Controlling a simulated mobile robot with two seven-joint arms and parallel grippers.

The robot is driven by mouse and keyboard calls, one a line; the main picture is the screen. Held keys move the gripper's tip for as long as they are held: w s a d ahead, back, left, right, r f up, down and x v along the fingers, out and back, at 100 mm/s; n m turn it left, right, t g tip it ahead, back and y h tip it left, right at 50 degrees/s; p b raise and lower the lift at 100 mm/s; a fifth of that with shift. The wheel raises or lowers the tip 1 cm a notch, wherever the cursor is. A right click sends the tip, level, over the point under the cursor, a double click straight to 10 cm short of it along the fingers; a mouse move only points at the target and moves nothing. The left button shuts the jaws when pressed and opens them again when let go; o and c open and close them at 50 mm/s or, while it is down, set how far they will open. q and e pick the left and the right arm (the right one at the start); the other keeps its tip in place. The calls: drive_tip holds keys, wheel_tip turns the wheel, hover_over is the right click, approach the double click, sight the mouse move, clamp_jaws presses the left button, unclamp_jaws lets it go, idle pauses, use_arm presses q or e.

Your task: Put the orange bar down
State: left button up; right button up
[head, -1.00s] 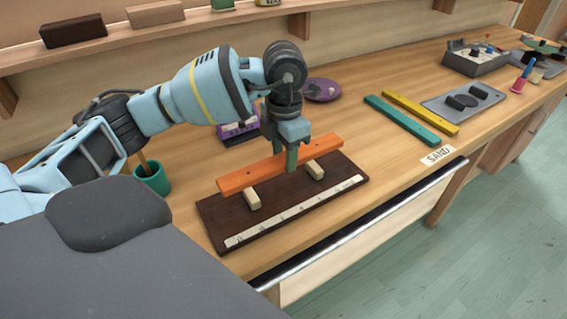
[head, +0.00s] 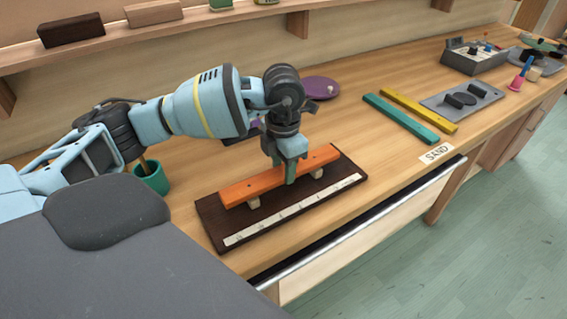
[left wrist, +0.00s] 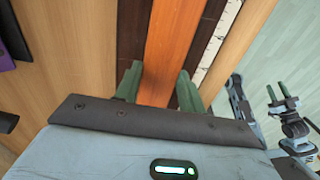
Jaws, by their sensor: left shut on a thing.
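The orange bar (head: 245,187) lies level over two pale blocks (head: 317,174) on a dark brown board (head: 215,225). It appears to rest on the blocks, though a small gap cannot be ruled out. My left gripper (head: 290,178) points down and is shut on the bar right of its middle. In the left wrist view the bar (left wrist: 170,45) runs between the two green fingers (left wrist: 158,88). My right gripper (left wrist: 279,92) shows small at the right of the left wrist view, its fingers apart and empty.
A green bar (head: 400,118) and a yellow bar (head: 420,111) lie to the right, beside a grey tray (head: 480,92). A purple dish (head: 320,87) stands behind the gripper. A green cup (head: 153,180) stands left. A SAND label (head: 436,153) marks the bench's front edge.

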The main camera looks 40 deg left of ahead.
sight(283, 171)
use_arm(q)
drive_tip(key=shift+f, duration=0.25)
drive_tip(key=o, duration=1.1)
drive_tip(key=shift+c, duration=0.2)
drive_tip(key=shift+r, duration=0.1)
wheel_tip(283, 171, up, 13)
